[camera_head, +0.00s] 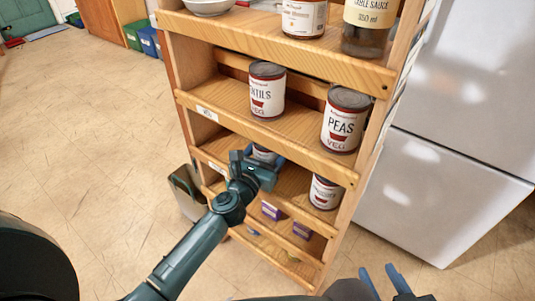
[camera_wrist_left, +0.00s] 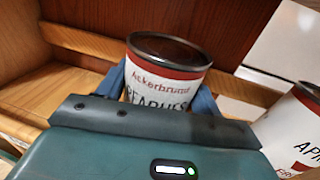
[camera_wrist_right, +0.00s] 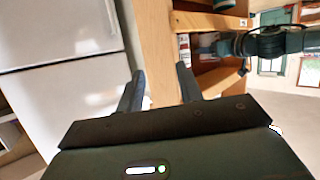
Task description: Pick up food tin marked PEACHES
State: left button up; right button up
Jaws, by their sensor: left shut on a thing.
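The food tin marked PEACHES (camera_wrist_left: 165,78) stands upright between the two fingers of my left gripper (camera_wrist_left: 165,88) in the left wrist view. Its label reads "Ackerbrand" above a partly hidden "PEACHES". In the head view the tin (camera_head: 264,152) shows only in part behind my left gripper (camera_head: 260,163), on the third shelf down. The left gripper is shut on it. I cannot tell whether the tin still touches the shelf. My right gripper (camera_head: 384,275) is low at the right, open and empty; its spread fingers also show in the right wrist view (camera_wrist_right: 160,88).
A second tin (camera_head: 325,191), partly visible as "AP..." (camera_wrist_left: 297,125), stands to the right on the same shelf. Tins marked LENTILS (camera_head: 267,90) and PEAS (camera_head: 344,120) stand one shelf up. A fridge (camera_head: 450,150) is right of the wooden rack (camera_head: 285,205); a bin (camera_head: 188,192) is left.

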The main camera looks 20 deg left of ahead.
pick_arm(q)
jog(key=c, duration=0.5)
jog(key=shift+r, duration=0.1)
